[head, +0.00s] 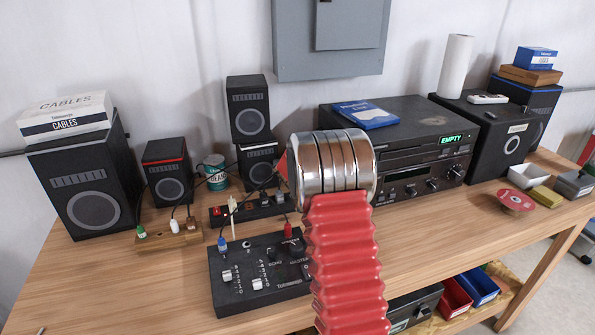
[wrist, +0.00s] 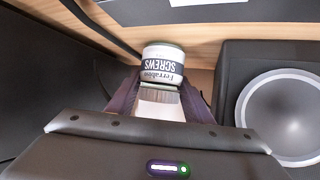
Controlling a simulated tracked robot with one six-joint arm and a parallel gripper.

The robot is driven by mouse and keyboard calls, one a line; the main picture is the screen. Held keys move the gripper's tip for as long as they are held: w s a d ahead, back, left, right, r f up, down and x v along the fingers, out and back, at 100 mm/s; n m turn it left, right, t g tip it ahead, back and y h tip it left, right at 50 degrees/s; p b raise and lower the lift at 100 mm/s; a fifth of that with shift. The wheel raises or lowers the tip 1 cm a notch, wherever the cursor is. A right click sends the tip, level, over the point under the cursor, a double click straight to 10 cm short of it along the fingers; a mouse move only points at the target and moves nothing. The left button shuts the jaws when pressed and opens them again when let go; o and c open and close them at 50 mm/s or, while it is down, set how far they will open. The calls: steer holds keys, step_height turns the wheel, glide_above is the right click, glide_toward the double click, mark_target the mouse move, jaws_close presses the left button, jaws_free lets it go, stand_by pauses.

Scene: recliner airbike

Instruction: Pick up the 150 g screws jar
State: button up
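The screws jar (wrist: 163,55) is small, with a white and black label reading SCREWS upside down in the wrist view. It sits ahead of my gripper (wrist: 161,88), whose dark fingers are spread, one on each side of the jar's near end. I cannot tell whether either finger touches it. A pale block with a grey edge (wrist: 160,108) lies between the fingers, nearer the camera. In the head view my arm covers the middle of the bench, and I cannot make out my gripper or the screws jar there.
In the wrist view a speaker (wrist: 280,105) stands close on the right. In the head view a mixer (head: 258,275), a power strip (head: 255,208), stacked speakers (head: 249,108) and a teal-labelled can (head: 215,172) crowd the wooden bench (head: 110,290). A wide black unit (head: 425,150) stands right.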

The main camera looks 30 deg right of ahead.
steer(key=c, duration=0.5)
steer(key=shift+r, duration=0.15)
step_height(320, 180, up, 28)
steer(key=shift+f, duration=0.1)
stand_by(1.2)
stand_by(0.5)
